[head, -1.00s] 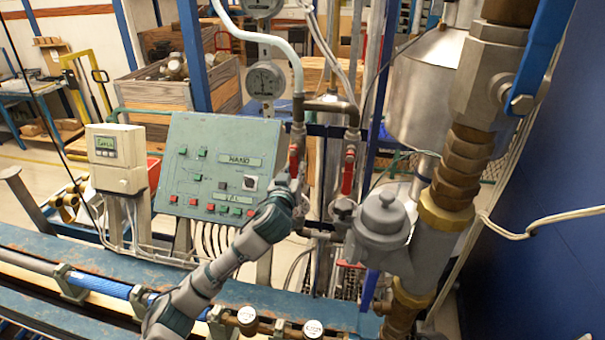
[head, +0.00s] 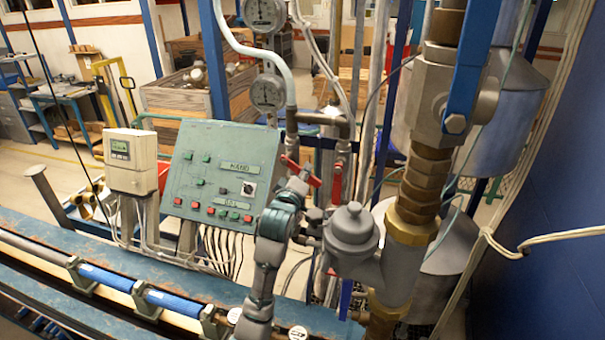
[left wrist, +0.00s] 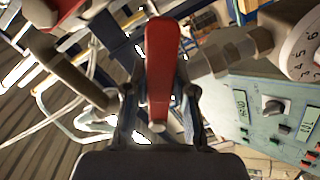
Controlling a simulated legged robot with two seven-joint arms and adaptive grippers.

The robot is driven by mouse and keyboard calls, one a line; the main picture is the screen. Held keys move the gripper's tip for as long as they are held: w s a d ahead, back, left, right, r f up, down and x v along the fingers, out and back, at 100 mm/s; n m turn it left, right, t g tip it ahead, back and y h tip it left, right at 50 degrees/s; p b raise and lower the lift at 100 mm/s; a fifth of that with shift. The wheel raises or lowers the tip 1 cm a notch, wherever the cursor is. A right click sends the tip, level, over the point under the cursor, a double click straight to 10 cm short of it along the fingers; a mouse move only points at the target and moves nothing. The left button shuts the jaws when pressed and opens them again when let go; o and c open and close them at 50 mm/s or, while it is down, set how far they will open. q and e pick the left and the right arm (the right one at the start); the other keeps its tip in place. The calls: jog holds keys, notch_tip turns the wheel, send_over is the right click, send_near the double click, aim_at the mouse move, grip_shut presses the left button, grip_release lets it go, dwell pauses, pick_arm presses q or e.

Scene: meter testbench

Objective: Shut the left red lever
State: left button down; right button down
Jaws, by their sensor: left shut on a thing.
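The left red lever (head: 303,171) is on the pipe just right of the green control panel. It lies slanted in the head view, upper end to the left. My left gripper (head: 299,186) reaches it from below and partly hides it. In the left wrist view the red lever (left wrist: 161,58) stands between the two fingers, and my left gripper (left wrist: 160,103) is shut on it. A second red lever (head: 336,181) hangs upright on the neighbouring pipe to the right. My right gripper is not in view.
The green control panel (head: 222,170) and a white meter box (head: 130,160) stand to the left. A grey meter body (head: 350,232) and a thick brass-fitted valve with a blue handle (head: 478,60) stand close on the right. Round gauges (head: 268,92) hang above.

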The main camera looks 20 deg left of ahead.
pick_arm(q)
jog(key=shift+d+r+n, duration=0.2)
jog(key=shift+r+n, duration=0.15)
jog(key=shift+n, duration=0.05)
jog(key=shift+r+n+p, duration=0.15)
jog(key=shift+n+p, duration=0.35)
jog(key=shift+r+n, duration=0.1)
jog(key=shift+n, duration=0.2)
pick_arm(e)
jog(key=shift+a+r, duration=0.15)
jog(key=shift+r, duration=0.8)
pick_arm(q)
jog(key=c, duration=1)
grip_release()
jog(key=shift+o, duration=0.3)
jog(key=shift+a, duration=0.1)
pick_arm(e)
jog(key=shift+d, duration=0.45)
